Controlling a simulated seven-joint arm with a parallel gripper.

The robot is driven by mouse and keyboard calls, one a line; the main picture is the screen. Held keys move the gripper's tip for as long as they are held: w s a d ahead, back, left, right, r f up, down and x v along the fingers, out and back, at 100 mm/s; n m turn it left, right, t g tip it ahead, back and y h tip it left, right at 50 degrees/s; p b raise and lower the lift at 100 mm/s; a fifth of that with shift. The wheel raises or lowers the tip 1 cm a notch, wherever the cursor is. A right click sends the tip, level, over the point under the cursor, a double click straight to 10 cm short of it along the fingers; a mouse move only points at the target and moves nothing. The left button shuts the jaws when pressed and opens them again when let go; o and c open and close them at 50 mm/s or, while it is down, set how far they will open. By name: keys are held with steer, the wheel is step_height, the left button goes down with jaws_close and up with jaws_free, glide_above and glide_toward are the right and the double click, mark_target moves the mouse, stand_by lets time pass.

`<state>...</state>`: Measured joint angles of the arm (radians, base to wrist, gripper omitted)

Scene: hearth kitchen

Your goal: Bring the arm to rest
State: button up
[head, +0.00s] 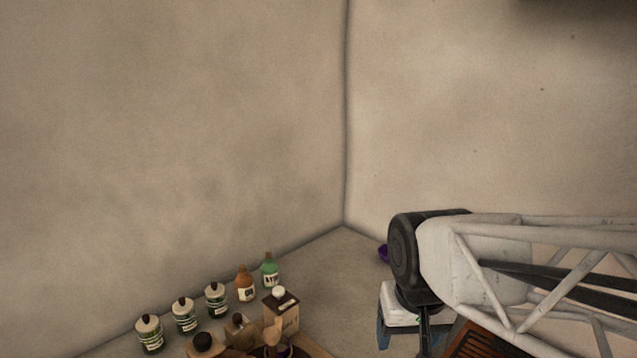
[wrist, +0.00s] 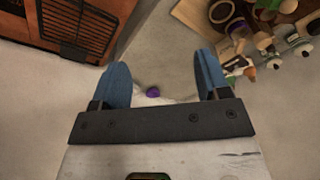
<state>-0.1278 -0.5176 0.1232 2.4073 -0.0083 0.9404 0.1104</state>
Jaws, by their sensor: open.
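My gripper (wrist: 162,68) shows in the wrist view with its two blue fingers spread wide apart and nothing between them. In the head view my arm reaches in from the right, and part of my gripper (head: 384,334) hangs below the dark wrist joint near the bottom edge. Its fingertips are hidden or cut off there. It is over the counter (head: 335,270), apart from the bottles and jars.
Several jars (head: 185,316), an orange bottle (head: 245,284), a green bottle (head: 270,271) and a carton (head: 282,312) stand left. A wooden board (wrist: 192,14) bears items. A purple object (wrist: 153,92) lies near the wall. A slatted orange-brown box (wrist: 75,30) is close by.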

steer(key=s+d+f, duration=0.1)
steer(key=s+d, duration=0.4)
steer(key=s, duration=0.1)
steer(key=shift+s+f, duration=0.15)
steer(key=shift+s, duration=0.25)
stand_by(0.4)
